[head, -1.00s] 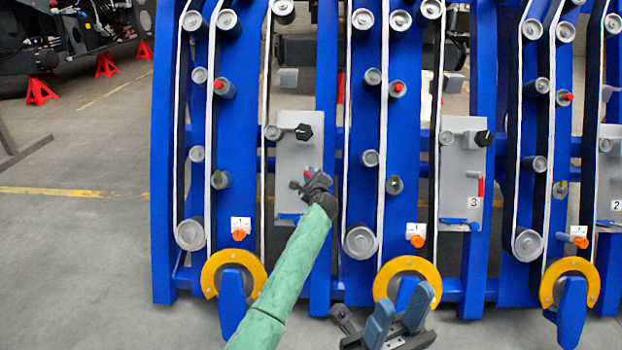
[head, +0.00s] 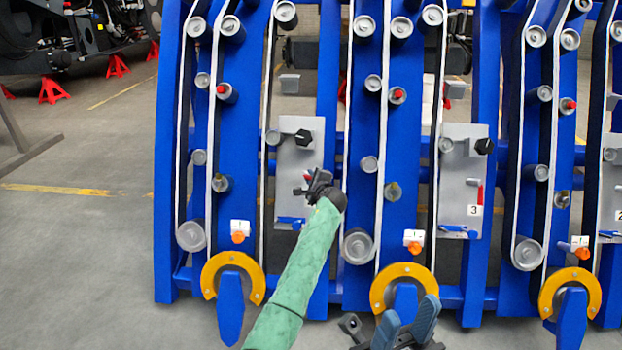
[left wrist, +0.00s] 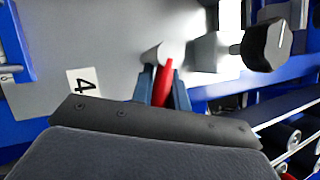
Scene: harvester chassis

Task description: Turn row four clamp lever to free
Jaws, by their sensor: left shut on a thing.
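The row four clamp lever is a red handle at a grey pivot, seen in the left wrist view (left wrist: 163,82) beside a label with a 4 (left wrist: 84,82). My left gripper (head: 316,184) is shut on this lever, with one blue finger on each side of it. In the head view the gripper hides most of the lever against its grey panel (head: 295,158). My right gripper (head: 406,322) is open and empty at the bottom of the head view, in front of the frame's lower part.
A black knob (head: 303,136) sticks out above the lever on the same panel. Panel three (head: 460,165), with its own red lever, stands to the right. Blue uprights with rollers flank the panels. Yellow rings (head: 232,262) are low down. Open floor lies to the left.

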